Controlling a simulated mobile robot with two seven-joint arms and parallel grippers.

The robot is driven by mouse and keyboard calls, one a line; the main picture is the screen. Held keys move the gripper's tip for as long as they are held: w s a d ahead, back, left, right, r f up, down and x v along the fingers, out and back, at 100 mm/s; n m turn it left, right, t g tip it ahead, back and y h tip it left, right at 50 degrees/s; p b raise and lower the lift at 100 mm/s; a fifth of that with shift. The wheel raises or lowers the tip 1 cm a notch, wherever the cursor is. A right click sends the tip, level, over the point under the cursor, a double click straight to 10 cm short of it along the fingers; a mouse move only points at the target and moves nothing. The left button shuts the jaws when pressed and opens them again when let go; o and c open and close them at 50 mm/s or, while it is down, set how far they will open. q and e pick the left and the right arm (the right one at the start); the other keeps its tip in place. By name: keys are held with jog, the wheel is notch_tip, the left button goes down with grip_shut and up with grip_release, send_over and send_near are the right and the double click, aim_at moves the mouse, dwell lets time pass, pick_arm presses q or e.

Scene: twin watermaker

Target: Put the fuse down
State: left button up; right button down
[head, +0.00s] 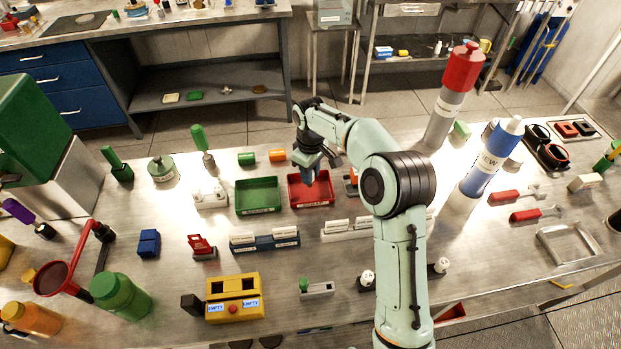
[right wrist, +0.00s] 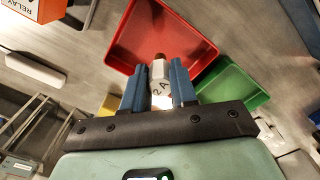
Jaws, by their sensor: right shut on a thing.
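My right gripper (head: 314,176) is over the red tray (head: 300,192) in the head view. In the right wrist view its blue fingers (right wrist: 159,88) are shut on a small white fuse (right wrist: 160,78) with a brown-orange end and dark lettering that looks like "2A". The fuse shows in front of the red tray (right wrist: 163,30) there; I cannot tell whether it touches the tray. The head view hides the fuse behind the fingers. My left gripper is not in view.
A green tray (head: 257,196) stands just left of the red tray. White fuse blocks (head: 345,230) and a blue-based block (head: 264,241) lie nearer. A yellow box (head: 233,297) with "EMPTY" labels is at the front. A relay box (right wrist: 38,8) shows in the wrist view.

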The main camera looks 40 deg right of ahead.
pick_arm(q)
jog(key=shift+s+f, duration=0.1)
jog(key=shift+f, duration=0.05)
pick_arm(e)
jog(key=shift+f, duration=1.15)
jog(key=shift+f, duration=0.1)
jog(key=shift+f, duration=0.1)
jog(key=c, duration=0.9)
grip_release()
notch_tip(320, 180, up, 12)
jog(key=shift+r+p, duration=0.15)
jog(key=shift+p, duration=0.7)
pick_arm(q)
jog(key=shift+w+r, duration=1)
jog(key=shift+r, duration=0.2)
pick_arm(e)
jog(key=shift+r, duration=0.1)
